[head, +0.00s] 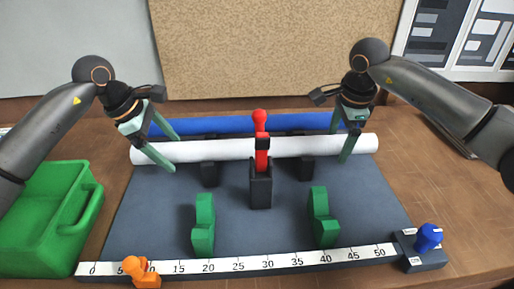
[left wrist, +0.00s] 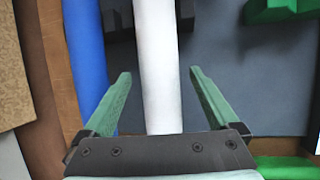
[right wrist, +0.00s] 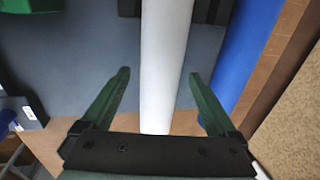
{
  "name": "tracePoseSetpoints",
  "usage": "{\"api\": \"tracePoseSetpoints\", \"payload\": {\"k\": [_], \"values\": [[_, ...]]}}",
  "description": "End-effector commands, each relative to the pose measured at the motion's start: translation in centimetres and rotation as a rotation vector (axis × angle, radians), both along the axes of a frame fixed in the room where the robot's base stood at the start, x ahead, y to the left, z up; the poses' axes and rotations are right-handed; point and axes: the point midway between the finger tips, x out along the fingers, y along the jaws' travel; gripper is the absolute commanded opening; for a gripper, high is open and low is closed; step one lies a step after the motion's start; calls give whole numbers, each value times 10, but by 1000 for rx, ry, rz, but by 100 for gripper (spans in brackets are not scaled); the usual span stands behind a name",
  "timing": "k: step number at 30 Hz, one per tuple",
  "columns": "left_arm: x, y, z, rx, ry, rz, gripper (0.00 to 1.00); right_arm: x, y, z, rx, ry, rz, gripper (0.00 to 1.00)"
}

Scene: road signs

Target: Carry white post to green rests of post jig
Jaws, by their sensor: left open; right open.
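The white post (head: 225,148) lies level across the back of the grey jig board, left to right, behind the red clamp (head: 261,140) on its dark block. Two green rests (head: 203,225) (head: 322,217) stand empty nearer the front. My left gripper (head: 174,152) is open above the post's left part; in the left wrist view the post (left wrist: 158,60) runs between its fingers. My right gripper (head: 340,140) is open at the post's right part; in the right wrist view the post (right wrist: 165,60) runs between its fingers. Whether the fingers touch the post cannot be told.
A blue post (head: 225,124) lies just behind the white one. A ruler strip (head: 225,264) with an orange slider (head: 142,272) runs along the front edge. A blue knob (head: 428,237) sits at the right corner. A green bin (head: 45,215) stands at left.

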Motion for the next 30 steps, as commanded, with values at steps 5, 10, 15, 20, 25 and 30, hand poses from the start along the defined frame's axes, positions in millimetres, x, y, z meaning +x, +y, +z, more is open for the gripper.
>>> {"api": "tracePoseSetpoints", "payload": {"k": [5,10,15,20,25,30], "values": [[0,0,0,0,1,0,84,0,0,0,0,1,0,84],[0,0,0,0,1,0,64,0,0,0,0,1,0,64],[0,0,0,0,0,0,45,0,0,0,0,1,0,45],[0,0,0,0,0,0,27,0,0,0,0,1,0,27],[0,0,0,0,0,0,8,0,0,0,0,1,0,8],[0,0,0,1,0,0,0,0,0,0,0,1,0,0]]}}
